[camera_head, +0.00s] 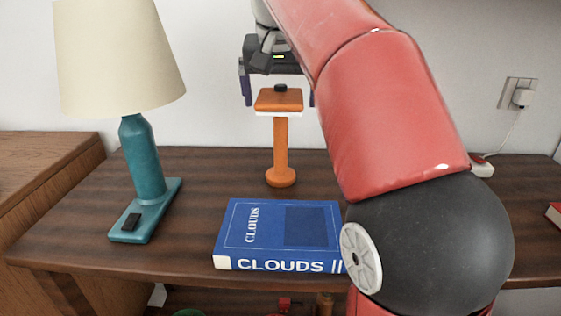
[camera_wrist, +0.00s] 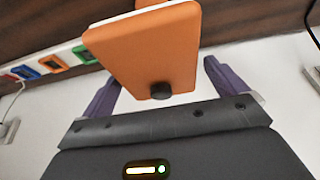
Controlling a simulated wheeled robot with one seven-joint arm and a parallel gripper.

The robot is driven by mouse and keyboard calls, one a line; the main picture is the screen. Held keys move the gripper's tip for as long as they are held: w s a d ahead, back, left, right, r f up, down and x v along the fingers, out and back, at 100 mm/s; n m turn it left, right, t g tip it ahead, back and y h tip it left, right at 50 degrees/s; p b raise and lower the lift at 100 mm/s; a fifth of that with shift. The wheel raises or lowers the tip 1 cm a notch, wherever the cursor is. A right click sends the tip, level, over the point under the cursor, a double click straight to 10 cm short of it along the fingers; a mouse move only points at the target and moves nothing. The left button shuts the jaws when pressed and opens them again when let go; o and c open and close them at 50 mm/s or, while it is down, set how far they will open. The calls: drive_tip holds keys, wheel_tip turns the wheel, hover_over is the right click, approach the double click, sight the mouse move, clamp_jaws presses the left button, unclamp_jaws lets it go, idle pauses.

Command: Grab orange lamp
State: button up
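The orange lamp (camera_head: 281,150) stands upright on the dark wooden table, with a round base, a thin stem and a flat square head with a black knob on top. My gripper (camera_head: 278,98) is above it, its two purple fingers pointing down on either side of the lamp's head. In the wrist view the orange head (camera_wrist: 150,52) fills the space in front of my gripper (camera_wrist: 160,88). The fingers are apart, with a visible gap between the head and the right finger. The gripper is open and does not hold the lamp.
A teal lamp (camera_head: 143,160) with a cream shade stands at the left. A blue book (camera_head: 280,236) lies in front of the orange lamp. My red arm covers the table's right part. A white power strip (camera_head: 481,168) and a plugged outlet (camera_head: 518,95) are at the right.

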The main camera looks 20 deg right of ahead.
drive_tip(key=c, duration=1.4)
drive_tip(key=shift+c, duration=0.7)
drive_tip(key=shift+r, duration=0.15)
